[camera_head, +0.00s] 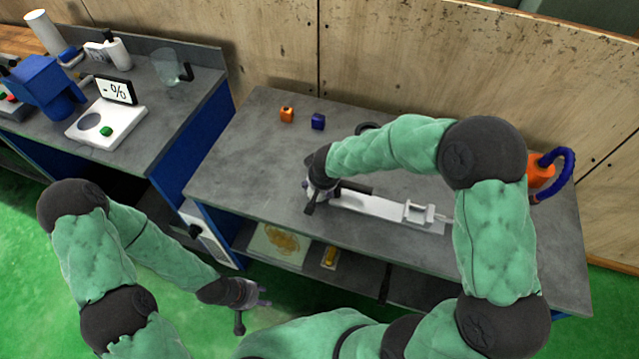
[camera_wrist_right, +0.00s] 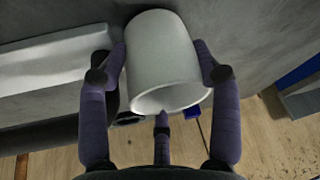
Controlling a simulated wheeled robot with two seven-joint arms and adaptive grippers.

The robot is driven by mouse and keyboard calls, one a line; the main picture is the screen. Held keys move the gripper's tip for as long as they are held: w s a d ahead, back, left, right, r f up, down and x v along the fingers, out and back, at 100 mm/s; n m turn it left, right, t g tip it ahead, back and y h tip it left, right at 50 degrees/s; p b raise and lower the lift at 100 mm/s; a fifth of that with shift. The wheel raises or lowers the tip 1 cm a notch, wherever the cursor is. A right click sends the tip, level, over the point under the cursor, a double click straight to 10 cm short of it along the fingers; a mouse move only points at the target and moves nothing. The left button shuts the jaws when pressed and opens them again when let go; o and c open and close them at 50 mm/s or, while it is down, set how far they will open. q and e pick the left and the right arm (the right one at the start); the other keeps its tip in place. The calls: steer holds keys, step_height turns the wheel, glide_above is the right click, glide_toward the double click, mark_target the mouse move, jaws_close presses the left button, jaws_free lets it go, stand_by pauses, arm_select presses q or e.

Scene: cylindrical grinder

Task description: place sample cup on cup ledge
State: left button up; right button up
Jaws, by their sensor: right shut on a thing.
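My right gripper (camera_head: 318,190) is over the grey bench at the left end of a long white fixture (camera_head: 385,207). In the right wrist view its fingers (camera_wrist_right: 163,75) are shut around a white sample cup (camera_wrist_right: 165,60), one finger on each side. The cup is hidden by the gripper in the head view. The white fixture (camera_wrist_right: 50,60) lies beside the cup in the wrist view; which part is the cup ledge I cannot tell. My left gripper (camera_head: 250,300) is open and empty, low over the green floor in front of the bench.
The grey bench (camera_head: 245,165) has bare room at its left. An orange thing with a blue hose (camera_head: 540,172) is at right. A scale (camera_head: 105,125) stands on the left bench.

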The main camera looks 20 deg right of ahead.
step_height(320, 180, up, 3)
steer(key=shift+w+f+p, duration=0.1)
steer(key=shift+p, duration=0.35)
steer(key=s+a+r+p, duration=0.1)
steer(key=s+a+r, duration=0.3)
steer(key=r, duration=0.2)
steer(key=shift+a+r, duration=0.15)
steer(key=shift+r, duration=0.15)
steer(key=s+a+r, duration=0.1)
steer(key=s+a, duration=0.1)
steer(key=s+a+r, duration=0.1)
steer(key=s+a, duration=0.1)
steer(key=s+a+r, duration=0.1)
steer(key=shift+s+a+p, duration=0.35)
steer(key=shift+s+a, duration=0.05)
arm_select(q)
step_height(320, 180, up, 3)
steer(key=shift+s+f, duration=0.1)
